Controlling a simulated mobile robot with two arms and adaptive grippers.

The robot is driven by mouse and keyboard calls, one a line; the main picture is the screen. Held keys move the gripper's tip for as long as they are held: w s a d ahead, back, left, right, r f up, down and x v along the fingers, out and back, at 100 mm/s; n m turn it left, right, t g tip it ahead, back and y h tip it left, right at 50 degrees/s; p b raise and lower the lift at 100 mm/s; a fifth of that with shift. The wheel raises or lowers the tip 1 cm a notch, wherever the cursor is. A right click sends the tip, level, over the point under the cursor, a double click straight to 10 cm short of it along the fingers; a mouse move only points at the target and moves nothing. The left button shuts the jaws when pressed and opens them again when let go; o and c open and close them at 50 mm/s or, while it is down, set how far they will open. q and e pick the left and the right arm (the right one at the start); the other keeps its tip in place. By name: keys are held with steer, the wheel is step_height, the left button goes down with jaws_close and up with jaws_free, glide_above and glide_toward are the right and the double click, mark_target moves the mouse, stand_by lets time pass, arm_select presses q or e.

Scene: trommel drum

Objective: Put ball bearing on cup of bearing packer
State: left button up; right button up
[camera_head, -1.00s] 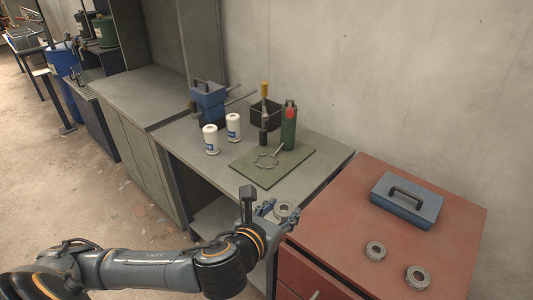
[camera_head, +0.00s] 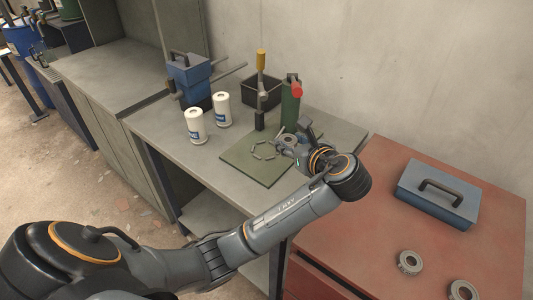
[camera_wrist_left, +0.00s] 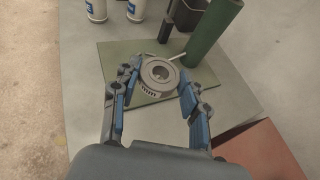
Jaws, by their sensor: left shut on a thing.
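My left gripper (camera_head: 287,146) is shut on a grey ball bearing (camera_head: 289,139). The bearing shows between the blue-padded fingers in the left wrist view (camera_wrist_left: 158,75), its open centre facing up. It is over the right part of a green mat (camera_head: 246,172); its height above the mat is hard to judge. On the mat, left of the bearing, lies a thin many-sided metal ring (camera_head: 263,150). A yellow-handled upright tool (camera_head: 261,88) and a green cylinder (camera_head: 290,104) with a red part stand behind. I cannot tell which is the bearing packer's cup. My right gripper is out of view.
Two white canisters (camera_head: 195,126) and a blue vise-like device (camera_head: 190,78) stand left on the grey table (camera_head: 165,128). The red cabinet (camera_head: 370,220) carries a blue toolbox (camera_head: 437,195) and two more bearings (camera_head: 409,262).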

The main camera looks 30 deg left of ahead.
arm_select(q)
steer(key=f+x, duration=0.1)
steer(key=x, duration=0.8)
steer(key=s+f+x, duration=0.1)
steer(key=x, duration=0.4)
steer(key=shift+s+d+f, duration=0.1)
steer(key=shift+d+f, duration=0.15)
steer(key=shift+f, duration=0.1)
steer(key=shift+w+a+f, duration=0.2)
steer(key=shift+a+f, duration=0.1)
steer(key=shift+f, duration=0.2)
steer(key=f, duration=0.3)
steer(key=shift+w+a+f, duration=0.15)
steer(key=shift+a+f, duration=0.1)
steer(key=shift+f, duration=0.05)
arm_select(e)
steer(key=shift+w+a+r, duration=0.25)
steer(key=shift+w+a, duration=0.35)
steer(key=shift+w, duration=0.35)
arm_select(q)
steer(key=shift+f, duration=0.1)
steer(key=o, duration=1.3)
steer(key=shift+f, duration=0.1)
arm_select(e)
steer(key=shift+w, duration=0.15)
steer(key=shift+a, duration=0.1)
